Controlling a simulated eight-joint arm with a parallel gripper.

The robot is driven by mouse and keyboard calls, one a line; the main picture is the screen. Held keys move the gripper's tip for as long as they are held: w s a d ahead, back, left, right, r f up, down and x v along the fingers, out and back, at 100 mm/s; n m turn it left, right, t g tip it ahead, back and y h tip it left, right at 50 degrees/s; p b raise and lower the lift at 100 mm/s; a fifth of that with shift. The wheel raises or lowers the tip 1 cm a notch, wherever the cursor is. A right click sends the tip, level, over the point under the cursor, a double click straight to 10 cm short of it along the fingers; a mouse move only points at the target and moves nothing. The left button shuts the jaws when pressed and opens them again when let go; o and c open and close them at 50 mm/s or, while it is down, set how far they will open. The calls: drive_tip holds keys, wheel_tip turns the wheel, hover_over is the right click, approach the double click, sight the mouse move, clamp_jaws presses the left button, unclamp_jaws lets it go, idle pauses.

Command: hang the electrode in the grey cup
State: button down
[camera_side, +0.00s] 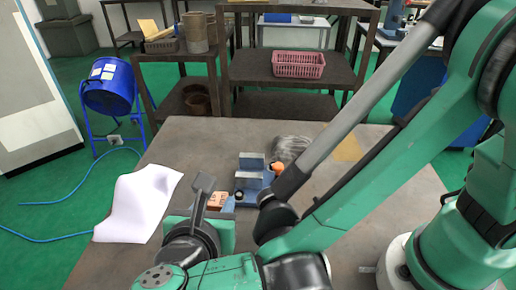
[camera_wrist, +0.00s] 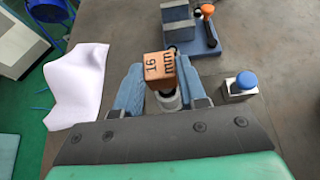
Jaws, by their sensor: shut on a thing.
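My gripper (camera_wrist: 160,88) has its two blue fingers closed around a copper-orange block marked "16 mm" (camera_wrist: 160,66), which looks like the electrode. Under the block is a round grey part (camera_wrist: 169,100); I cannot tell whether it is a shank or a separate cup. In the side view the block (camera_side: 216,199) shows low near the fixture, and my gripper is partly hidden by my wrist. A blue-based fixture (camera_wrist: 203,43) with two grey blocks and a black lever with an orange knob (camera_wrist: 207,9) stands just beyond. I cannot pick out the grey cup for certain.
A grey box with a blue knob (camera_wrist: 240,87) stands right of my gripper. A white sheet (camera_side: 140,203) lies at the table's left edge. A smoky grey rounded thing (camera_side: 290,147) sits behind the fixture, partly behind my arm. The table's back left is bare.

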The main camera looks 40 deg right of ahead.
drive_tip(key=shift+f, duration=1.65)
drive_tip(key=shift+c, duration=2.1)
unclamp_jaws()
drive_tip(key=s+a+r, duration=0.3)
drive_tip(key=r, duration=0.6)
drive_tip(key=shift+r, duration=0.15)
